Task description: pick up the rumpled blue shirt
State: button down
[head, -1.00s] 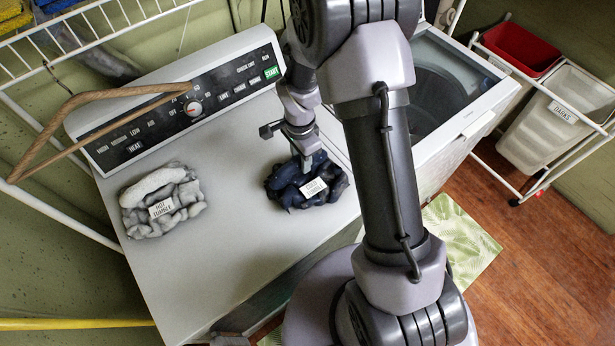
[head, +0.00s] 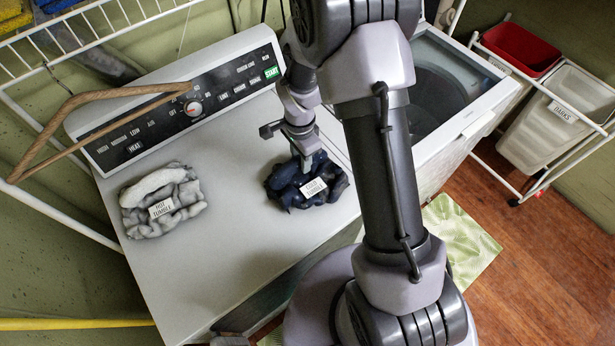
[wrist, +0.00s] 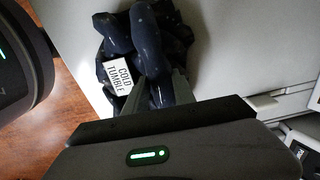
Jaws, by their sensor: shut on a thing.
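The rumpled blue shirt (head: 322,196) is a dark navy bundle with a white "COLD TUMBLE" tag. It lies on top of the white dryer (head: 235,240), to the right of the middle. My gripper (head: 303,160) points down onto the shirt from above. In the wrist view my gripper (wrist: 163,88) is shut on a fold of the shirt (wrist: 150,45), beside the tag. The shirt looks still in contact with the dryer top. The fingertips are partly hidden in the cloth.
An open washer (head: 450,90) stands right. Red (head: 520,48) and white bins (head: 555,115) are beyond.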

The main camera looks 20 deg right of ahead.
jog(key=shift+r, duration=0.1)
dwell(0.3)
jog(key=shift+r, duration=0.3)
jog(key=r, duration=0.3)
jog(key=shift+s+p, duration=0.3)
jog(key=s+a+r+b, duration=0.1)
jog(key=s, duration=1.4)
jog(key=shift+s+a, duration=0.2)
jog(key=shift+a, duration=0.05)
jog(key=c, duration=1.6)
grip_release()
jog(key=shift+r, duration=0.1)
jog(key=shift+c, duration=0.2)
jog(key=c, duration=0.4)
